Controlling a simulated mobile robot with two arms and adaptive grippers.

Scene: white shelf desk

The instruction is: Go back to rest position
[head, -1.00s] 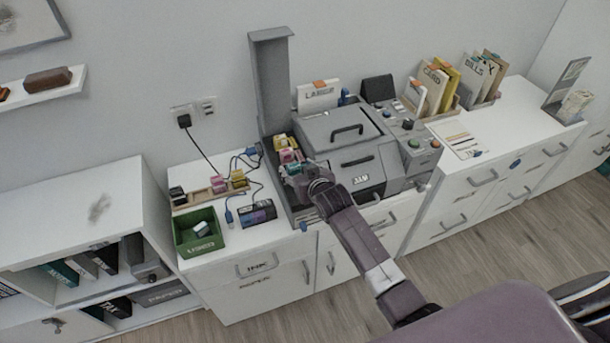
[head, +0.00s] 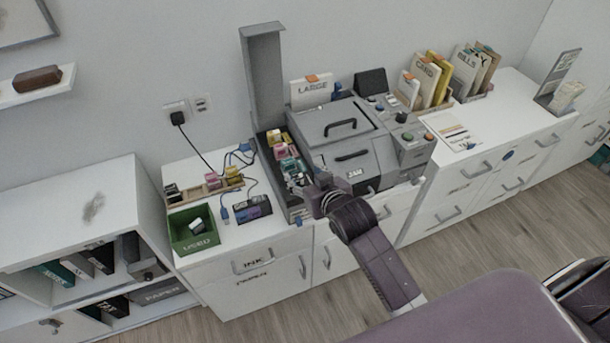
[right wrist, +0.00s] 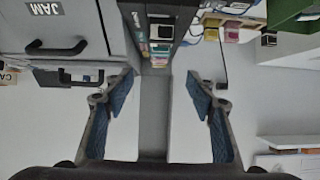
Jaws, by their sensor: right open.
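My right gripper (head: 309,186) is in front of the grey printer (head: 338,124), at the front end of its open ink bay. In the right wrist view its two blue-padded fingers (right wrist: 159,95) stand wide apart with nothing between them. Several coloured cartridges (head: 285,157) sit in the bay, pink and yellow ones among them; they also show in the right wrist view (right wrist: 161,48). The bay's tall grey lid (head: 262,75) stands upright. My arm hides part of the printer's front. My left gripper is not in view.
A green bin (head: 194,230) marked USED holds a small item. A cartridge rack (head: 205,188) and a dark purple box (head: 253,209) are on the white desk left of the printer. Folders (head: 432,80) stand to the right. The floor (head: 480,240) in front is open.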

